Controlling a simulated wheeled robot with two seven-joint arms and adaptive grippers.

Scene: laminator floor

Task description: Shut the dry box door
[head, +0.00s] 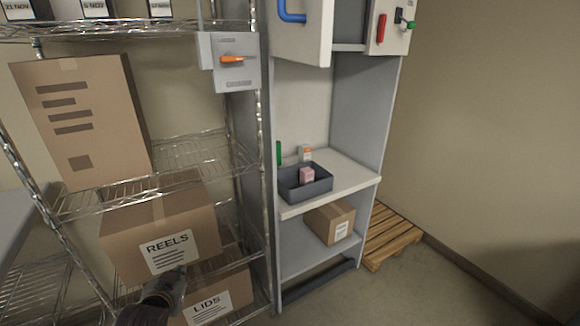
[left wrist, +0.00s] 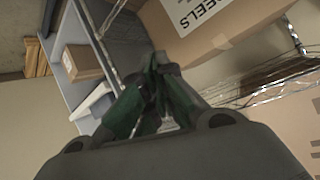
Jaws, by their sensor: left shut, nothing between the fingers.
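A pale door (head: 308,50) with a blue handle (head: 291,14) shows at the top of the head view, cut off by the frame edge. It appears to stand open, with part of a grey interior (head: 349,30) visible to its right. My left gripper (head: 178,274) is low on the left, in front of the REELS carton (head: 163,225), well below and away from the door. In the left wrist view its green-padded fingers (left wrist: 160,68) are closed together with nothing between them. Whether they touch the carton is unclear. My right gripper is out of view.
A wire rack (head: 193,160) with cartons fills the left. A grey switch box (head: 232,62) with an orange lever hangs on it. Below the door, a shelf (head: 345,172) bears a dark bin (head: 290,190). A pallet (head: 391,238) lies at right; floor (head: 420,290) in front is clear.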

